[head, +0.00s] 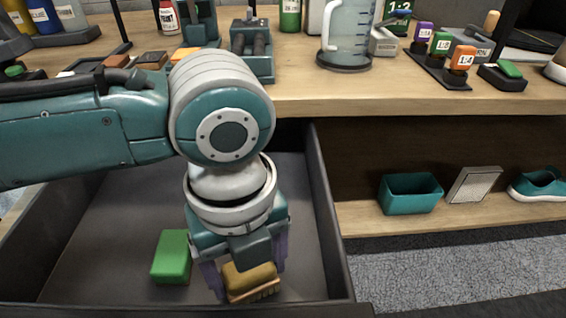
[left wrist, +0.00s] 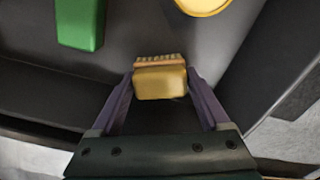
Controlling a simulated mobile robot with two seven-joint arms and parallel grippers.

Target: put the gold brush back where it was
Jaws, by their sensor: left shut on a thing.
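The gold brush (head: 250,279) is between the fingers of my left gripper (head: 242,275), inside the open drawer (head: 110,222) near its front wall. In the left wrist view, the gold brush (left wrist: 160,83) has its bristles on the far side, and both purple fingers of my left gripper (left wrist: 160,88) press on its ends. I cannot tell whether the brush touches the drawer floor. My right gripper is in neither view.
A green block (head: 172,257) lies in the drawer left of the brush. A yellow round thing (left wrist: 205,3) shows at the top of the left wrist view. A teal bin (head: 410,194) stands on the shelf at right. The wooden worktop (head: 400,98) is above the drawer.

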